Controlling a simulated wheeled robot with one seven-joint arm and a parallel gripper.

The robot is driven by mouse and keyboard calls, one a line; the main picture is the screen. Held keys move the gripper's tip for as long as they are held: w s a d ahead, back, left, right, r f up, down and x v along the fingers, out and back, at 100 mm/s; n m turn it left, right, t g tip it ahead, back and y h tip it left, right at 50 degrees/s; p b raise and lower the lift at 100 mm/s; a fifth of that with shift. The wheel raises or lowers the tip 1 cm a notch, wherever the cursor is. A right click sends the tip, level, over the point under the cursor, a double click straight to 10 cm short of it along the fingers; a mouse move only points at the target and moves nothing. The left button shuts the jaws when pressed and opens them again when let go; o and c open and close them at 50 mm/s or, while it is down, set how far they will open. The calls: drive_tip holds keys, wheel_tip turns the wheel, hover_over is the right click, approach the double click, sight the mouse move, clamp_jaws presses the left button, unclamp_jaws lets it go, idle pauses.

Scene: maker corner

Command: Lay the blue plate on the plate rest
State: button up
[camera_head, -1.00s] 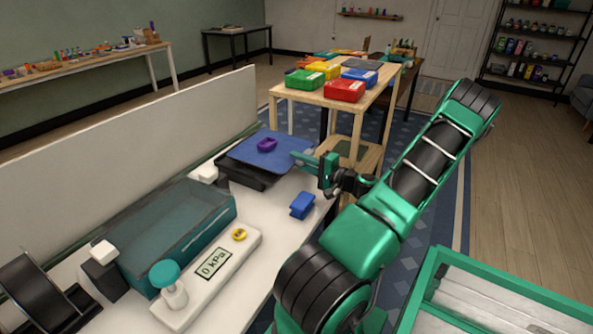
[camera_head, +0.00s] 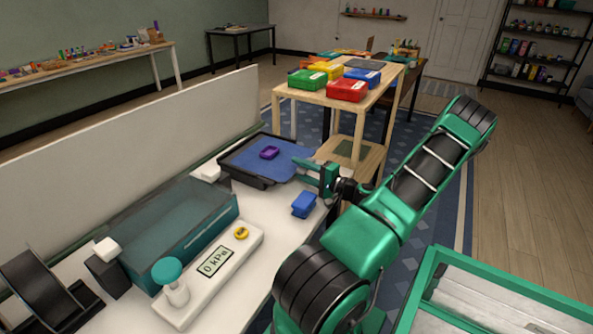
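The blue plate (camera_head: 247,161) lies flat in the plate rest (camera_head: 240,178), a black low-rimmed frame on the white bench. A small purple piece (camera_head: 269,153) sits on the plate. My gripper (camera_head: 302,171) is at the plate's right edge, with its fingers pointing left toward it. The fingers look parted, with a gap between them. Part of the plate's right edge is hard to make out behind the fingers.
A blue block (camera_head: 304,204) lies near the bench's right edge, below my gripper. A wooden table with coloured boxes (camera_head: 347,89) stands behind.

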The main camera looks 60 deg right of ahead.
drive_tip(key=shift+r, duration=0.1)
drive_tip(key=s, duration=1.2)
drive_tip(key=shift+a, duration=0.25)
drive_tip(key=shift+s, duration=0.1)
